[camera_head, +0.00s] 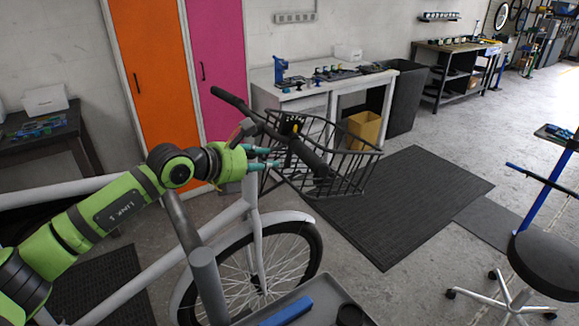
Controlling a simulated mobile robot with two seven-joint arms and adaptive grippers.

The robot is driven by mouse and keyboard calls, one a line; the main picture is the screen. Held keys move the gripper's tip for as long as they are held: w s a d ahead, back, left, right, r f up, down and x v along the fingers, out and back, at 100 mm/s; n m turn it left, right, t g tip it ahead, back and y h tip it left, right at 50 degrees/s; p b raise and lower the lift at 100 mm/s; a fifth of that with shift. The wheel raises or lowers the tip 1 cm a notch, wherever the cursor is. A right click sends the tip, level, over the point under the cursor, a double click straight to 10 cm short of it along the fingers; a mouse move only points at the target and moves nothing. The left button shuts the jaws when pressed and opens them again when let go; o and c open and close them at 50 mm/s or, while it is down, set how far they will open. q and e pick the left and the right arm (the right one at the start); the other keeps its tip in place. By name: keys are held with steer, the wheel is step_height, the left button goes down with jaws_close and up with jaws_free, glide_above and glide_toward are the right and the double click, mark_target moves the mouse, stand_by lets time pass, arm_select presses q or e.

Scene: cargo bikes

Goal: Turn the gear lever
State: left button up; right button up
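A white cargo bike (262,222) stands in front of me with a black handlebar (308,155) and a black wire front basket (350,172). A small black and yellow part (291,126) sits on the handlebar; I cannot tell for sure whether it is the gear lever. My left gripper (274,158) reaches in from the left, with its two teal fingers apart, one above the other. My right gripper is not in view.
A white workbench (300,98) and a dark bin (398,104) stand behind the basket. A black floor mat (408,205) lies to the right. A black stool (548,262) stands at the far right. Orange (150,70) and pink (217,50) lockers line the wall.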

mark_target(291, 151)
arm_select(q)
steer(key=p+x, duration=0.3)
steer(key=x, duration=0.4)
jaws_close()
